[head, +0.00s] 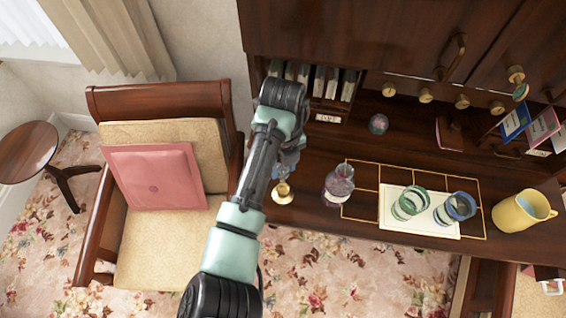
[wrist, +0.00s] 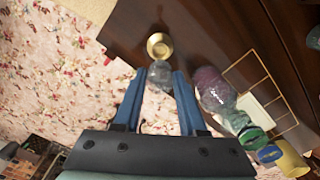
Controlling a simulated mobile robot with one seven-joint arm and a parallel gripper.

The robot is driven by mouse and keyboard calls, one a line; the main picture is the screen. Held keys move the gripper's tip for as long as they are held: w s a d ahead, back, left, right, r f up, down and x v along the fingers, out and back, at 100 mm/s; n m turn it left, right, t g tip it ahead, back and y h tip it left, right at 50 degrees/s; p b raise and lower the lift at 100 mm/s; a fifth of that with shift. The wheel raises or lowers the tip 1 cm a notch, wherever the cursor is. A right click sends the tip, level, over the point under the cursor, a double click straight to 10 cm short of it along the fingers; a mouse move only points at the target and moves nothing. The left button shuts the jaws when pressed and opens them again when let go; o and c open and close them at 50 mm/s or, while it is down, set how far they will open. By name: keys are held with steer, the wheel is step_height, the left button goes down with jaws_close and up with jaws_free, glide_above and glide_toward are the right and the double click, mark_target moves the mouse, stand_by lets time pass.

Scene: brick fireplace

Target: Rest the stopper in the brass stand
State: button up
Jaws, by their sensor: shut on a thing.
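The round clear glass stopper (wrist: 159,75) shows between the blue fingertips of my gripper (wrist: 158,78) in the wrist view. My gripper is shut on it. The small round brass stand (wrist: 158,45) lies just beyond the stopper in the wrist view. In the head view the brass stand (head: 283,195) is near the desk's front edge, just below my gripper (head: 281,173). The gap between stopper and stand is hard to judge. The purplish glass decanter (head: 339,186) stands to the right of the stand.
Right of the decanter, a gold wire grid (head: 360,204) and white sheet (head: 392,222) lie under two glass tumblers (head: 410,203). A yellow mug (head: 522,211) stands far right. A glass paperweight (head: 378,123) sits farther back. A chair with a pink cushion (head: 152,180) is left.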

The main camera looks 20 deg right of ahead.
mark_target(283, 177)
steer(key=shift+d+f+b, duration=0.1)
steer(key=shift+f+b, duration=1.7)
steer(key=shift+f, duration=0.85)
steer(key=shift+f+b, duration=1)
steer(key=shift+f, duration=0.55)
steer(key=o, duration=1.2)
step_height(283, 177, up, 12)
steer(key=shift+w+f+b, duration=0.1)
steer(key=shift+b, duration=0.95)
steer(key=shift+r, duration=0.65)
